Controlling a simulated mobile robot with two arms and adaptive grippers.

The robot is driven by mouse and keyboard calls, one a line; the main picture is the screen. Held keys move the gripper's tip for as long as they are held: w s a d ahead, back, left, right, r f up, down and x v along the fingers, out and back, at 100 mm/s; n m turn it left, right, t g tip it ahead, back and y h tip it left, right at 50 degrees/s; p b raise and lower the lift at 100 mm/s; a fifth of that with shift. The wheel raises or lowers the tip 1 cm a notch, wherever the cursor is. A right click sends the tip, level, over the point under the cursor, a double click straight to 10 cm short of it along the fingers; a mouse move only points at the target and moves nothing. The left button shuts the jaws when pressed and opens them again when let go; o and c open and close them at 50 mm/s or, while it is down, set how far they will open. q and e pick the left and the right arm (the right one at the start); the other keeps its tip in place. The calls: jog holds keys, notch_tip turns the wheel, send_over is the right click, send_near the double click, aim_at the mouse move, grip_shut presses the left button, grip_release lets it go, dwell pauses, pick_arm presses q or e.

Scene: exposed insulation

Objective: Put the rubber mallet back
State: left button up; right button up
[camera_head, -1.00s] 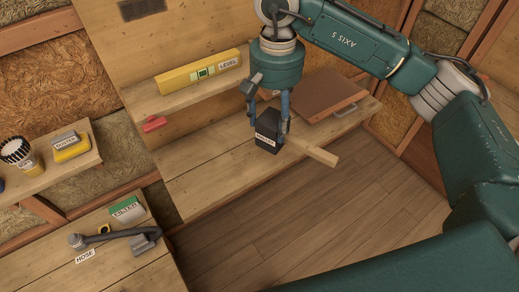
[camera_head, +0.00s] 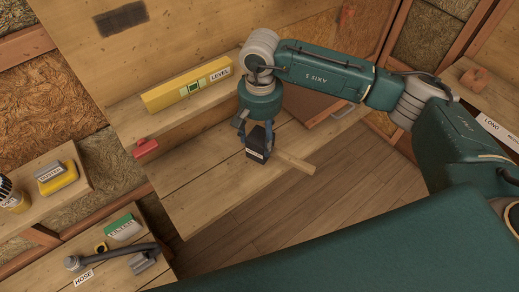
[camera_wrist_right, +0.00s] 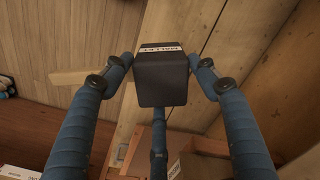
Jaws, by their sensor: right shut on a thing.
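The rubber mallet (camera_head: 257,145) has a black block head with a white label and a pale wooden handle (camera_head: 295,162) pointing to the lower right. My right gripper (camera_head: 257,134) comes down from above and is shut on the black head, over the bench. In the right wrist view the mallet head (camera_wrist_right: 162,80) sits between the blue fingers of my right gripper (camera_wrist_right: 161,64), and its handle (camera_wrist_right: 85,76) sticks out to the left. Whether the mallet touches the bench is hard to tell. My left gripper is not in view.
A yellow level (camera_head: 186,90) lies on a wooden shelf (camera_head: 140,122) behind the bench (camera_head: 195,205). A red object (camera_head: 146,147) is at the shelf's left end. A dark patch (camera_head: 121,18) marks the back panel. A hose (camera_head: 112,254) lies lower left. The bench front is clear.

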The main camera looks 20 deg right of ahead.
notch_tip(320, 180, down, 4)
jog(key=shift+w+r+p, duration=0.1)
jog(key=shift+r+p, duration=0.05)
jog(key=shift+p, duration=0.15)
jog(key=shift+f, duration=0.5)
notch_tip(320, 180, down, 3)
jog(key=shift+f+p, duration=0.2)
jog(key=shift+p, duration=0.25)
jog(key=shift+f, duration=0.1)
jog(key=o, duration=1)
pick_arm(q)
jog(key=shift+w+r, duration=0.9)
